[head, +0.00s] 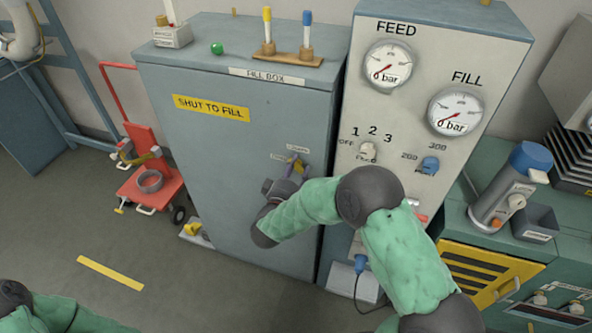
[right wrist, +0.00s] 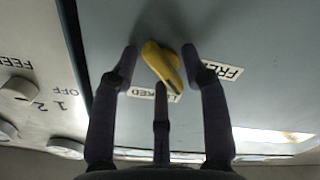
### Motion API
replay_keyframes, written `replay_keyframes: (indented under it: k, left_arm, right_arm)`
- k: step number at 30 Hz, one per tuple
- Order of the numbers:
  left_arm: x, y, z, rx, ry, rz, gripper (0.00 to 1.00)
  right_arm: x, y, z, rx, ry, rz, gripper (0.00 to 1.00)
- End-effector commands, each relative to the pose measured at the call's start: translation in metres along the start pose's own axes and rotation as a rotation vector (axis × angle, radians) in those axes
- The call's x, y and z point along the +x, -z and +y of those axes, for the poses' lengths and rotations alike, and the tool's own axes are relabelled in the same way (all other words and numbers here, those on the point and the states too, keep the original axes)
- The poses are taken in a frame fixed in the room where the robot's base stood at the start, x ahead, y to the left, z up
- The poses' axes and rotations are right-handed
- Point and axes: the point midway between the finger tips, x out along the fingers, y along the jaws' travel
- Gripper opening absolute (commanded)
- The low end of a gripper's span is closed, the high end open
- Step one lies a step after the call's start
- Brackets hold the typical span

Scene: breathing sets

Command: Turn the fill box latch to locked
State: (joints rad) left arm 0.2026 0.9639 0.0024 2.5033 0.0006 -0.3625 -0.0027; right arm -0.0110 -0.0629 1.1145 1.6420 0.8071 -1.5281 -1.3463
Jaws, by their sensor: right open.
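The fill box (head: 235,150) is a tall grey-blue cabinet with a shut door. Its yellow latch (right wrist: 160,62) shows between my fingers in the right wrist view, tilted on the door face near the FREE and LOCKED labels. In the head view a small part of the latch (head: 299,168) shows at the door's right side, mostly behind my gripper. My right gripper (right wrist: 159,58) is open, with fingers on either side of the latch; whether they touch it I cannot tell. It also shows in the head view (head: 296,170). My left gripper is out of view.
The panel with FEED (head: 389,64) and FILL (head: 456,111) gauges and knobs stands right of the box. A red cart (head: 150,185) stands to the left. A wooden holder (head: 285,57) with two probes and a green ball (head: 217,48) sit on top.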

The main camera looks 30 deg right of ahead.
Motion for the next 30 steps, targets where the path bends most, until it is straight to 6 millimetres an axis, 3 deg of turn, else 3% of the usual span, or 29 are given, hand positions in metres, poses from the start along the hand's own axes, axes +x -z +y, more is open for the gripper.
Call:
replay_keyframes:
  k: [5,9,10,20,30]
  left_arm:
    - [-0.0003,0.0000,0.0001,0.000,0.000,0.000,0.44]
    - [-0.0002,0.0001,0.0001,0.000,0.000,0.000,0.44]
    - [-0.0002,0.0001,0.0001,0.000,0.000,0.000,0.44]
    - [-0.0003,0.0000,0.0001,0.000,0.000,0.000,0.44]
    - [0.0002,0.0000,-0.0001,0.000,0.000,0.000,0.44]
  right_arm:
    - [-0.0001,0.0001,0.0001,0.000,0.000,0.000,0.43]
    - [-0.0003,0.0000,0.0000,0.000,0.000,0.000,0.04]
    - [-0.0003,-0.0001,0.0000,0.000,0.000,0.000,0.00]
    - [-0.0005,-0.0004,-0.0003,0.019,0.001,0.000,0.00]
    - [-0.0006,-0.0015,-0.0010,0.208,0.001,0.000,0.00]
